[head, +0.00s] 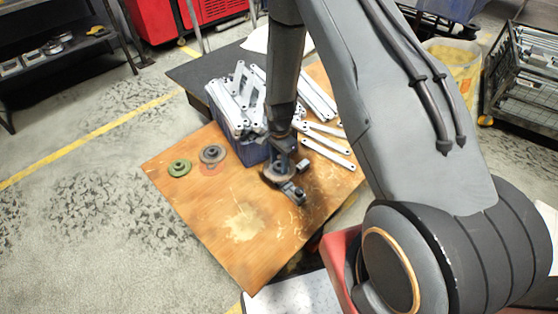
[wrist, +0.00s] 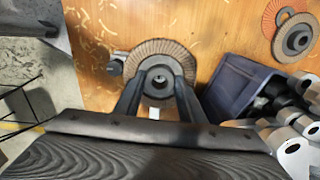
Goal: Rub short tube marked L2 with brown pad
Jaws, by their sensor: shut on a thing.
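My gripper (wrist: 158,82) is shut on the dark hub of a round brown pad (wrist: 136,57) with a ribbed rim. In the head view my gripper (head: 281,172) is low over the wooden tabletop, in front of the blue bin. A small dark grey piece (wrist: 115,66) shows at the pad's left edge in the wrist view, partly hidden by it. In the head view this piece (head: 295,194) lies at the pad's lower right. I cannot tell whether it is the short tube, or whether the pad touches it. No L2 mark is readable.
A blue bin (head: 247,150) full of grey brackets stands behind my gripper. Loose bars (head: 328,153) lie to its right. A green disc (head: 179,168) and a grey disc (head: 212,154) over a reddish one lie at left. The tabletop's front (head: 245,262) is clear.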

